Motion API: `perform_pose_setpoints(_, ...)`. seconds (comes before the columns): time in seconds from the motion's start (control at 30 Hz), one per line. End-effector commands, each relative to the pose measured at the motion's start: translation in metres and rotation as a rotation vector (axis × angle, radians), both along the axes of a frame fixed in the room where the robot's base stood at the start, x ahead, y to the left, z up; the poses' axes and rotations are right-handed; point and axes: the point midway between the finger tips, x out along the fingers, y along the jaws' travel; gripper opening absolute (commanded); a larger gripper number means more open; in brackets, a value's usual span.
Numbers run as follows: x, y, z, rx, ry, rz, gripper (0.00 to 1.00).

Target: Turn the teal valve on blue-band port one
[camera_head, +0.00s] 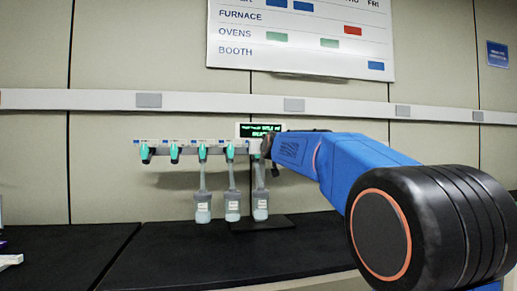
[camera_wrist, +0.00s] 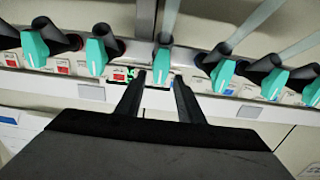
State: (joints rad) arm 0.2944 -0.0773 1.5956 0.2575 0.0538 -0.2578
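In the head view a row of teal valves runs along a pale manifold, among them a far-left valve (camera_head: 144,152). My gripper (camera_head: 267,146) is at the right end of this row, its fingers too small there to make out. In the wrist view the two fingers of my gripper (camera_wrist: 159,78) are apart and empty. A teal valve (camera_wrist: 162,65) lies just beyond the gap between the fingertips; contact cannot be told. Other teal valves sit to its left (camera_wrist: 95,55) and right (camera_wrist: 222,75). Band labels are too small to tell which port is blue-band one.
Three flasks, one of them in the middle (camera_head: 232,208), hang below the right-hand ports. A display with green text (camera_head: 262,130) stands above the manifold's right end. The black bench (camera_head: 180,255) is clear in front. A whiteboard (camera_head: 300,38) hangs above.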

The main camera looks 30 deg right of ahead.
Motion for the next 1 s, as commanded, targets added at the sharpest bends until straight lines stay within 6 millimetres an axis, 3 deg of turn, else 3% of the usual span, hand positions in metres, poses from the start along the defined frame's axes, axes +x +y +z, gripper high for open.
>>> perform_pose_setpoints(0.2,0.015,-0.004,0.0,0.001,0.0,0.0,0.34)
perform_pose_setpoints(0.53,0.017,-0.005,0.0,0.001,0.0,0.0,0.34)
perform_pose_setpoints(0.67,0.017,-0.005,0.0,0.001,0.0,0.0,0.03)
perform_pose_setpoints(0.7,0.017,-0.005,0.0,0.001,0.0,0.0,0.0)
perform_pose_setpoints(1.0,0.016,-0.005,0.0,0.021,-0.006,0.0,0.0)
